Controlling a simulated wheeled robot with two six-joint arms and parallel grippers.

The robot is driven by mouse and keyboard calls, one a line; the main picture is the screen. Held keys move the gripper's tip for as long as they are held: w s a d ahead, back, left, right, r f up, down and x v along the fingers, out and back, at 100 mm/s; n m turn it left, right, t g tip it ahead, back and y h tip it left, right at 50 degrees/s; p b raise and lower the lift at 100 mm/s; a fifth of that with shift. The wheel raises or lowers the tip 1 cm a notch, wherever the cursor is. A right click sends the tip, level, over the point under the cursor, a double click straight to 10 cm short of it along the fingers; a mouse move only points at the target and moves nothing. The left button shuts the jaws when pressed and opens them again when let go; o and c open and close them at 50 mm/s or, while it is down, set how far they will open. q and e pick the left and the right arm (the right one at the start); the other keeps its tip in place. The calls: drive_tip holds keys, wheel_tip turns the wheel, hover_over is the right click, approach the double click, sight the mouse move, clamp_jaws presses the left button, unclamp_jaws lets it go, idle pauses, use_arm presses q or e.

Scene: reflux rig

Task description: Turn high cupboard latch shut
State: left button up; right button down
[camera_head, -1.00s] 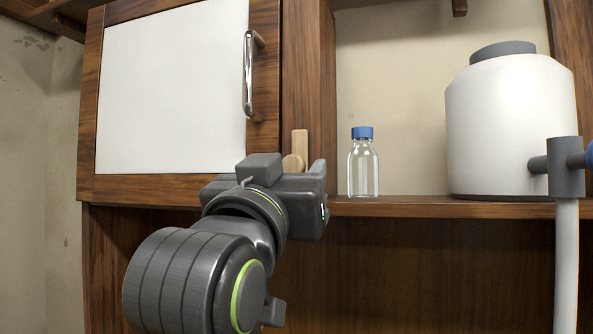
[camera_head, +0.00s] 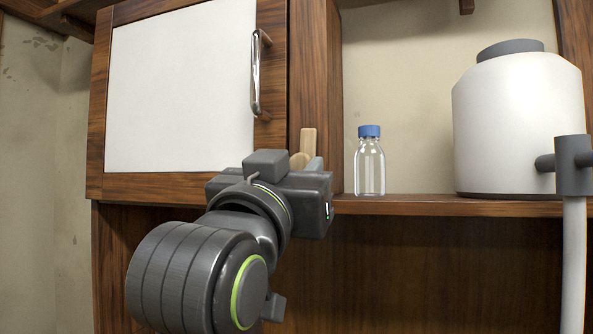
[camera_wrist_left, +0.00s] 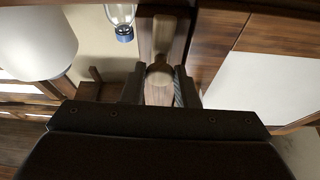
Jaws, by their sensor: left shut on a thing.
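The high cupboard's door (camera_head: 180,90) has a white panel, a brown wooden frame and a metal handle (camera_head: 256,72). It looks closed against the frame. The pale wooden latch (camera_head: 308,142) is at the door's lower right, its upper end pointing about upright beside the cupboard's side post. My left gripper (camera_head: 309,165) is at the latch, and its body hides the lower part. In the left wrist view, the latch's round hub (camera_wrist_left: 159,75) and wooden bar lie between my two fingers (camera_wrist_left: 160,92), which are shut on it. My right gripper is out of view.
A clear bottle with a blue cap (camera_head: 369,165) stands on the shelf (camera_head: 420,206) just right of the latch. A large white container with a grey lid (camera_head: 518,125) stands farther right. A grey clamp on a pale post (camera_head: 574,165) is in front of it.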

use_arm(q)
drive_tip(key=m+g+h+b, duration=0.1)
drive_tip(key=m, duration=0.3)
drive_tip(key=m+g+h, duration=0.1)
drive_tip(key=m+h, duration=0.1)
drive_tip(key=m, duration=0.2)
drive_tip(key=m+g+h+b, duration=0.1)
drive_tip(key=m+g, duration=0.1)
drive_tip(key=m, duration=0.2)
drive_tip(key=shift+w+a+m+h+b, duration=0.1)
drive_tip(key=shift+a+m+h+b, duration=0.2)
drive_tip(key=shift+m+b, duration=0.1)
drive_tip(key=m+g+b, duration=0.1)
drive_tip(key=m+g, duration=0.1)
drive_tip(key=m, duration=0.3)
drive_tip(key=shift+r, duration=0.2)
drive_tip(key=shift+r+m+g+b, duration=0.15)
drive_tip(key=shift+m+g, duration=0.3)
drive_tip(key=shift+m, duration=0.5)
drive_tip(key=shift+m+g+b, duration=0.2)
drive_tip(key=shift+m+g, duration=0.25)
drive_tip(key=shift+m, duration=0.5)
drive_tip(key=o, duration=1)
drive_tip(key=b+v, duration=0.5)
drive_tip(key=v, duration=1.2)
drive_tip(key=shift+s+a+r, duration=0.1)
drive_tip(key=shift+s+r, duration=0.05)
drive_tip(key=shift+s, duration=0.1)
